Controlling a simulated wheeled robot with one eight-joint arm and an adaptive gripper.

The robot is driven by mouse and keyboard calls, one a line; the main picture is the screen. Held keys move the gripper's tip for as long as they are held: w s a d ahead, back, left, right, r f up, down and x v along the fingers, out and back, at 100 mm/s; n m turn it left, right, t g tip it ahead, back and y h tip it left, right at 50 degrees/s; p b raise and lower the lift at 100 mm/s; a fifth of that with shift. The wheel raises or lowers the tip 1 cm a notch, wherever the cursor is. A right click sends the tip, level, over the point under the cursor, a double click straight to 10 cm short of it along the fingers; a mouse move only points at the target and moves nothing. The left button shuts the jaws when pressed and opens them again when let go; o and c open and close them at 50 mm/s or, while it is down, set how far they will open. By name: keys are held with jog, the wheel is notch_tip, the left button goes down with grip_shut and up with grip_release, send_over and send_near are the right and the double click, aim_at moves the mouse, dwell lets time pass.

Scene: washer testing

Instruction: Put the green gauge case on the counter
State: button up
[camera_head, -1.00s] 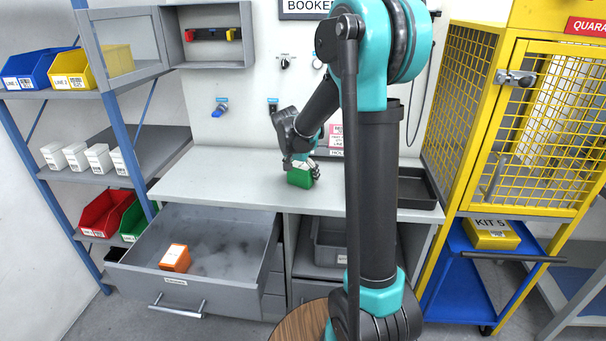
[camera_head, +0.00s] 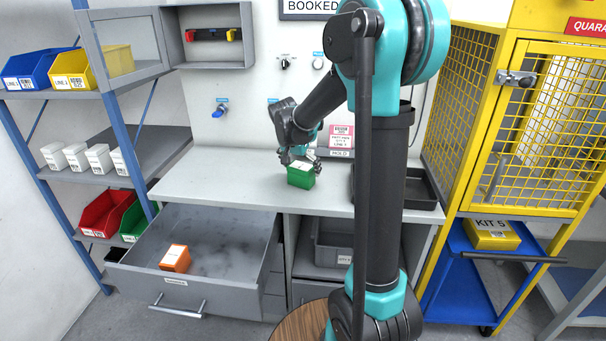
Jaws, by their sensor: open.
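I cannot tell whether a fingertip still touches the case.
A dark tray (camera_head: 408,189) lies at the counter's right end. The counter's left part is clear. A yellow mesh cage (camera_head: 466,110) stands at the right.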

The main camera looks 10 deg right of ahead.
jog(key=v, duration=0.8)
jog(key=s+d+f+n+y, duration=0.1)
jog(key=s+f+n, duration=0.1)
jog(key=s+f, duration=0.3)
jog(key=s+d+f+n+y, duration=0.1)
jog(key=s+f, duration=0.4)
jog(key=s, duration=0.7)
jog(key=s+d+f+n, duration=0.2)
jog(key=s+f+n, duration=0.3)
jog(key=s, duration=0.4)
jog(key=shift+d+f+t+y, duration=0.3)
jog(key=shift+f+t+y, duration=0.1)
jog(key=shift+f, duration=0.2)
jog(key=shift+c, duration=0.4)
